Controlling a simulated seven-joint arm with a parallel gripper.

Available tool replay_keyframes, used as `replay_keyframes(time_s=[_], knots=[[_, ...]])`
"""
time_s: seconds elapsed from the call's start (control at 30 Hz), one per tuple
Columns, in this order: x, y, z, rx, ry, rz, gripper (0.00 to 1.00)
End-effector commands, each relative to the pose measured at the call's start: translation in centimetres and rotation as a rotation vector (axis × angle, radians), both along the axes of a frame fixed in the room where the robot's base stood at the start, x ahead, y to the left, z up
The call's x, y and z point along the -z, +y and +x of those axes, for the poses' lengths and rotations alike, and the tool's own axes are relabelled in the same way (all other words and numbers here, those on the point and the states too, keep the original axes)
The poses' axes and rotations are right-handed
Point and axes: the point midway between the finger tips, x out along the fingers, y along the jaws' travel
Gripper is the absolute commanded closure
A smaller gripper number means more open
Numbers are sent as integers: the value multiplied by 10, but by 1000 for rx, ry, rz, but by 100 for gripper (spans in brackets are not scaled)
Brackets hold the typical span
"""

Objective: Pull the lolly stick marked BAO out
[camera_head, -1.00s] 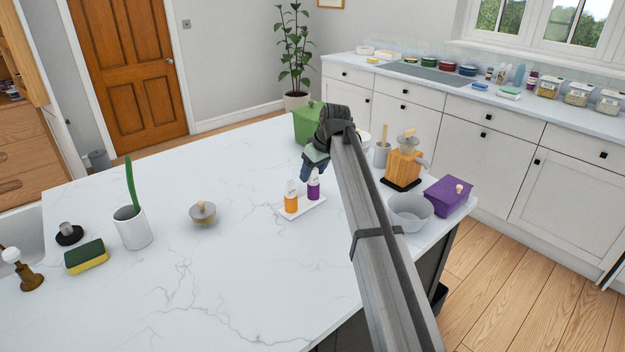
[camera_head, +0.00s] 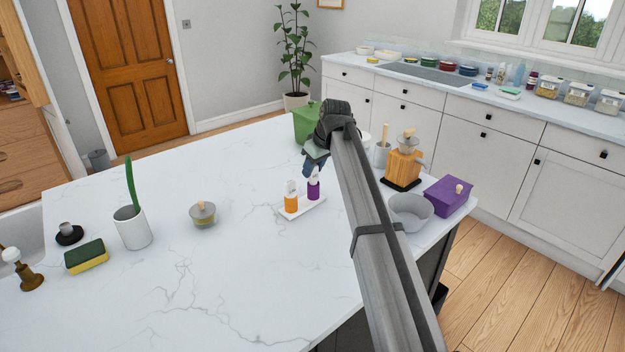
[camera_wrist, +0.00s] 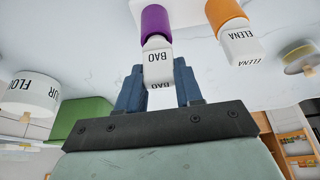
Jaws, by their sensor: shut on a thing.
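The lolly stick marked BAO (camera_wrist: 158,66) is a white block-like handle at the end of a purple body (camera_wrist: 157,22). In the wrist view my gripper (camera_wrist: 159,72) has its blue fingers on either side of the handle, shut on it. The handle still meets the purple body, with no clear gap. In the head view the purple body (camera_head: 314,191) stands on a small white tray (camera_head: 304,211), and my gripper (camera_head: 310,169) is above it, partly hiding the handle. Beside it stands an orange body (camera_head: 291,205) with a white handle marked ELENA (camera_wrist: 242,46).
A green box (camera_head: 306,122) is behind my gripper. A grey bowl (camera_head: 410,212), a purple box (camera_head: 449,195) and a wooden grinder (camera_head: 404,166) stand to the right. A lidded pot (camera_head: 203,215) is to the left. The front of the marble counter is clear.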

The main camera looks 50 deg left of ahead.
Motion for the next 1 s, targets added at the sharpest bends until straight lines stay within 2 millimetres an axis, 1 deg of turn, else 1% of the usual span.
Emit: replay_keyframes(time_s=[0.8,1.0], knots=[[-33,0,0,0,0,0,95],[-38,0,0,0,1,-1,95]])
